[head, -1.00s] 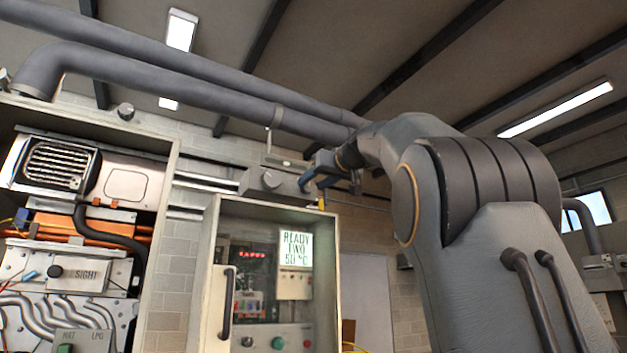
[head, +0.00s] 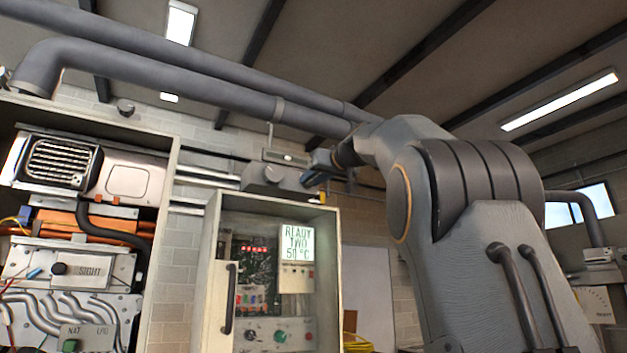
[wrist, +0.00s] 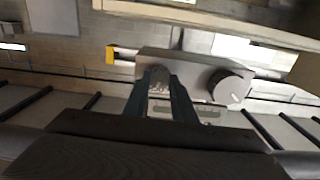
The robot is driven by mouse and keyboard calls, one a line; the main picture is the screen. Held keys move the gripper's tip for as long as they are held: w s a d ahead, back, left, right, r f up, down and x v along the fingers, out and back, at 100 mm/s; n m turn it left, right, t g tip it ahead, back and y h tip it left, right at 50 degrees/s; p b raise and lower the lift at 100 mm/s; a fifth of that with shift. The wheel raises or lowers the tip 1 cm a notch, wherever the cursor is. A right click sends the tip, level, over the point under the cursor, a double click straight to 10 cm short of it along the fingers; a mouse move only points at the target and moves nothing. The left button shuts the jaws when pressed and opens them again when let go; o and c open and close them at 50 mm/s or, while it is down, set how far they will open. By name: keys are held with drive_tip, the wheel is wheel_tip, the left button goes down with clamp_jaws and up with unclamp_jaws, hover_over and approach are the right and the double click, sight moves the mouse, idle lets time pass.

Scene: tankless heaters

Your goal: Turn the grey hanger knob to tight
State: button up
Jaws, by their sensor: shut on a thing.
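A grey metal box (head: 288,182) hangs below the pipes, above the display cabinet. It carries a round knob (head: 273,174) on its left part in the head view; this knob shows free, right of my fingers, in the wrist view (wrist: 230,87). My gripper (wrist: 160,82) is at the other end of the box. Its two dark fingers are shut on a second grey knob (wrist: 159,76), which shows between the tips. In the head view my gripper (head: 312,173) covers that knob. Any tight marking is too small to read.
The cabinet (head: 337,260) below has a display reading READY TWO 50 °C and an open door. An open heater (head: 130,190) stands at left. Large grey pipes (head: 200,85) run overhead. A yellow piece (wrist: 110,55) sits beside the box.

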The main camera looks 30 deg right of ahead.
drive_tip(key=shift+m, duration=0.3)
drive_tip(key=m+p, duration=0.1)
drive_tip(key=m, duration=0.3)
drive_tip(key=shift+m, duration=0.4)
drive_tip(key=m+p, duration=0.1)
drive_tip(key=m, duration=0.3)
drive_tip(key=shift+d+m, duration=0.1)
drive_tip(key=shift+m, duration=0.2)
drive_tip(key=m+p, duration=0.2)
drive_tip(key=m, duration=0.3)
drive_tip(key=shift+f+m+p, duration=0.15)
drive_tip(key=shift+m+p, duration=0.9)
drive_tip(key=shift+m, duration=1.05)
drive_tip(key=o, duration=1.1)
drive_tip(key=shift+c, duration=0.2)
